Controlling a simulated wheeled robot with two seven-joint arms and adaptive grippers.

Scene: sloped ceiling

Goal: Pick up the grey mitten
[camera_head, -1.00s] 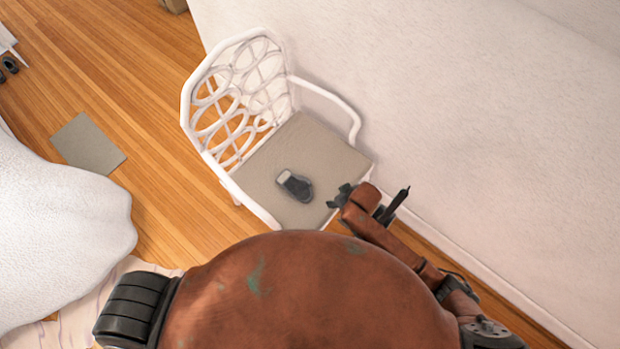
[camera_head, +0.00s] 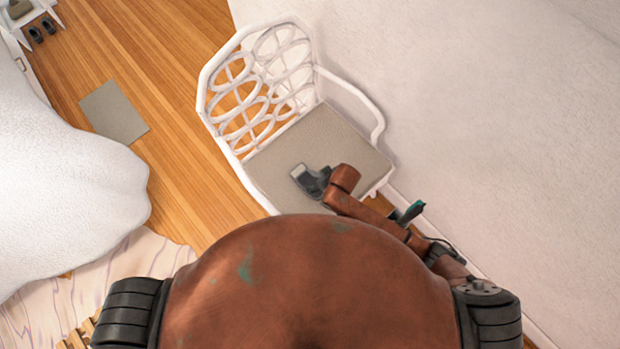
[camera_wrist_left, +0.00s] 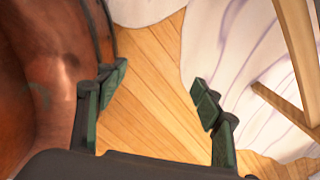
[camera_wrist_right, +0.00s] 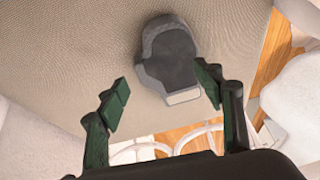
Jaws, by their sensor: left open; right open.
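The grey mitten (camera_head: 304,176) lies on the seat of the white chair (camera_head: 284,170), partly hidden by my right arm in the head view. In the right wrist view the mitten (camera_wrist_right: 168,58) shows a dark body and a pale cuff. My right gripper (camera_wrist_right: 161,88) is open and empty, its fingers on either side of the view with the mitten beyond and between them; whether they touch it I cannot tell. My left gripper (camera_wrist_left: 158,84) is open and empty above the wood floor, in the left wrist view only.
The chair's looped back (camera_head: 262,85) and white armrest (camera_head: 365,100) rise around the seat. A white wall (camera_head: 480,120) stands close on the right. A large white furry mass (camera_head: 65,190) is at left. A grey mat (camera_head: 114,112) lies on the open wood floor.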

